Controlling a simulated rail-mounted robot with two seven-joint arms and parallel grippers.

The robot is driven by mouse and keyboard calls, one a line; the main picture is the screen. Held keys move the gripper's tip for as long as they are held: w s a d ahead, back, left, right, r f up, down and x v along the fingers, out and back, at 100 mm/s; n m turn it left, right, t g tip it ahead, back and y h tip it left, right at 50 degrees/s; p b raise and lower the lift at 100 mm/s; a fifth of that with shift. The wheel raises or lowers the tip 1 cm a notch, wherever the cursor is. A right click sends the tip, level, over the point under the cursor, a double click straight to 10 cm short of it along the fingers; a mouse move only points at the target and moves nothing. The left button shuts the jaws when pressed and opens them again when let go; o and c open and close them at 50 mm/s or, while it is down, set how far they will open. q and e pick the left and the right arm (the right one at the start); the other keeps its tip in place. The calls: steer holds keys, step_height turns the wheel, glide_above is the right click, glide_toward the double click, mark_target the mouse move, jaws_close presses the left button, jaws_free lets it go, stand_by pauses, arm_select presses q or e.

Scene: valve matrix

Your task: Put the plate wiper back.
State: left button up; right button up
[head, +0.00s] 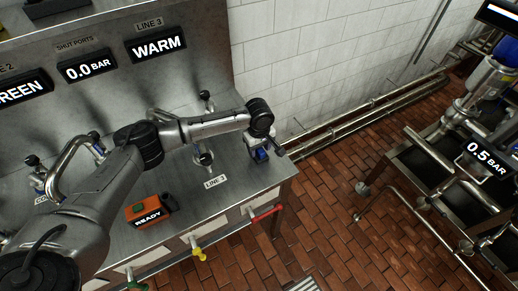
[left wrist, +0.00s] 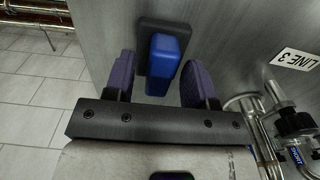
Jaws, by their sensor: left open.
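A blue block (left wrist: 166,62), which looks like the plate wiper's handle, stands on a dark base (left wrist: 178,27) on the steel counter in the left wrist view. In the head view the blue block (head: 261,155) shows at the counter's right end, partly hidden by my gripper. My left gripper (head: 265,145) is open over it. In the left wrist view its two purple-padded fingers are on either side of the block, with a visible gap at each side. Whether the dark base is part of the wiper or a holder, I cannot tell. My right gripper is not in view.
A small upright valve fitting (head: 204,158) by the LINE 3 label (head: 215,182) stands close left of the gripper. An orange READY box (head: 147,210) sits on the counter. Red and yellow handles stick out at the front edge. Right of the counter is open brick floor (head: 330,200).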

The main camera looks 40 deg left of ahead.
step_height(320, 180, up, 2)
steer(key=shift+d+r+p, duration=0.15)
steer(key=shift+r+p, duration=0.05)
steer(key=shift+p, duration=0.9)
arm_select(q)
step_height(320, 180, up, 12)
steer(key=shift+f, duration=0.15)
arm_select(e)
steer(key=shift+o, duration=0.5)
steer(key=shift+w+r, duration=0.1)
